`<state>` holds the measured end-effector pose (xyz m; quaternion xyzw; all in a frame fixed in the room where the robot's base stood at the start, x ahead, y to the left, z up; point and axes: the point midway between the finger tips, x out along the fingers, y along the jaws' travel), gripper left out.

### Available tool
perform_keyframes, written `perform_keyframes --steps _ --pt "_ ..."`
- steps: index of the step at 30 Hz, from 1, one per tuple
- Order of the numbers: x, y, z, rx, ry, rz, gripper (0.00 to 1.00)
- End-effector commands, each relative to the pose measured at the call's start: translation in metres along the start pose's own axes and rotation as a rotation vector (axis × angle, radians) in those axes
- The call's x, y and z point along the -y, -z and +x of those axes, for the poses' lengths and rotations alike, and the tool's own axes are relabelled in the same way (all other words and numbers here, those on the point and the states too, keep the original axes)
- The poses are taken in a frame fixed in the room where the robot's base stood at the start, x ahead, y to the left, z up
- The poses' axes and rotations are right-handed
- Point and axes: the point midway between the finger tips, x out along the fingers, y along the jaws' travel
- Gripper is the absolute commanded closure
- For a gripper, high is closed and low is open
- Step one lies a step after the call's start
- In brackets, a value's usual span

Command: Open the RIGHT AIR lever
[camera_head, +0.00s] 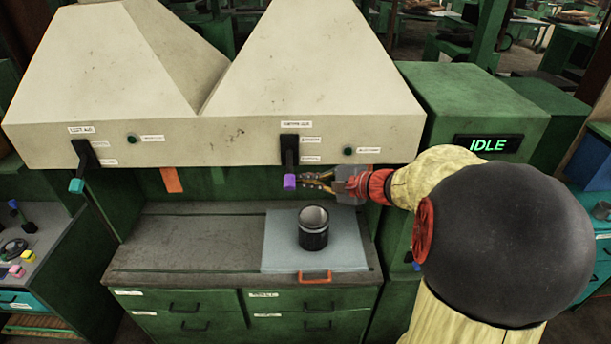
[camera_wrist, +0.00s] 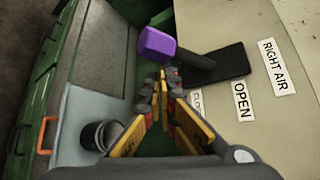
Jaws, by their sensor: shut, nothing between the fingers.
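The RIGHT AIR lever (camera_head: 290,158) is a black handle with a purple knob (camera_head: 289,182) on the front of the right hood. It points down, and its knob hangs below the hood's lower edge. The lever (camera_wrist: 198,62) and knob (camera_wrist: 157,45) also show in the wrist view, next to the RIGHT AIR and OPEN labels; the CLOSE label is partly hidden by the fingers. My gripper (camera_head: 308,180) is just right of the knob at about its height. In the wrist view my gripper's fingertips (camera_wrist: 163,78) are together and empty, close to the knob; contact cannot be told.
A LEFT AIR lever (camera_head: 86,155) with a teal knob is on the left hood. A black cup (camera_head: 313,235) stands on a light blue panel (camera_head: 350,250) below my gripper. An IDLE display (camera_head: 488,145) is on the green cabinet at right. The left worktop (camera_head: 190,245) is clear.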

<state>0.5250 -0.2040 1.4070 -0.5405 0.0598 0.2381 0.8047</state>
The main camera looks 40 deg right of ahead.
Motion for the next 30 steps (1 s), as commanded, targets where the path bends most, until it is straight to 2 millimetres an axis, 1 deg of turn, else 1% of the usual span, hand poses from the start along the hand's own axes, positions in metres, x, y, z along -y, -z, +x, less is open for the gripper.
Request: perform_keyframes --steps 1,13,27,30 --pt "0.007 -0.005 -0.003 0.002 -0.017 0.018 1.0" --pt "0.021 -0.021 -0.018 0.002 -0.232 0.265 1.0" --pt "0.039 -0.032 -0.027 0.001 -0.223 0.258 1.0" --pt "0.039 -0.033 -0.028 0.002 -0.224 0.259 1.0"
